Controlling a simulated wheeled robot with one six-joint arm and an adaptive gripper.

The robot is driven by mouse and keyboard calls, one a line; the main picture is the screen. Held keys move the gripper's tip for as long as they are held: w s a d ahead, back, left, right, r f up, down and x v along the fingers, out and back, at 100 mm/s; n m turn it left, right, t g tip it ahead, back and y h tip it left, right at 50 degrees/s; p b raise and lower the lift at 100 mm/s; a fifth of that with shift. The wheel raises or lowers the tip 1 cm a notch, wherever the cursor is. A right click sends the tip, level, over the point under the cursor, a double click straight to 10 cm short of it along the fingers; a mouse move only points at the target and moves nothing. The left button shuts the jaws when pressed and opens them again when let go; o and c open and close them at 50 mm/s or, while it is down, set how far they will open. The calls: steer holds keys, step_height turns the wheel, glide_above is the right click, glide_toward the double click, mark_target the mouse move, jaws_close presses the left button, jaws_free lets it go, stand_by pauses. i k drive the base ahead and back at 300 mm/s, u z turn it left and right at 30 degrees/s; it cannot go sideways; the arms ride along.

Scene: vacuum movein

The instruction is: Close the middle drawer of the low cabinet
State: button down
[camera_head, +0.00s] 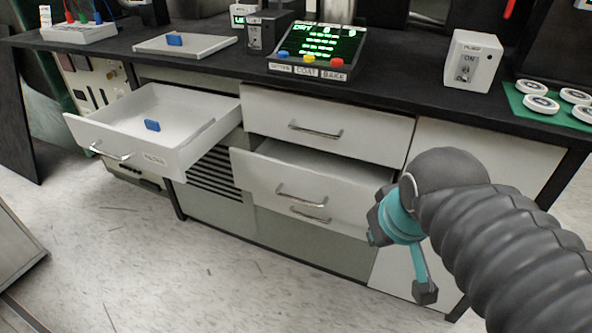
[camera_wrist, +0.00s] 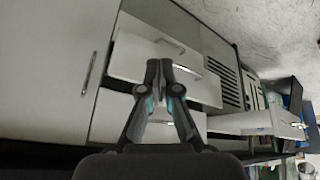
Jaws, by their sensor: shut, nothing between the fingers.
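The low cabinet (camera_head: 440,165) stands under a black worktop. Its middle drawer (camera_head: 260,180) is pulled partway out, with its open top showing below the top drawer (camera_head: 370,130), which looks shut. The middle drawer's right end is partly hidden behind my gripper (camera_head: 425,291). My gripper is shut and empty, in front of the cabinet at the right end of the drawer. The wrist view looks turned over; there my gripper (camera_wrist: 159,66) is in front of the middle drawer's front (camera_wrist: 207,91). I cannot tell whether it touches.
A left drawer (camera_head: 90,130) is wide open with a blue block (camera_head: 152,125) inside. A lower handle (camera_head: 310,215) shows just below the middle drawer's handle. The worktop (camera_head: 220,62) holds a control panel (camera_head: 315,50) and a switch box (camera_head: 470,62). Floor in front is clear.

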mark_target(343, 187)
steer(key=u, duration=1.55)
steer(key=k, duration=0.85)
steer(key=z, duration=1.2)
steer(key=i, duration=0.5)
steer(key=u, duration=0.05)
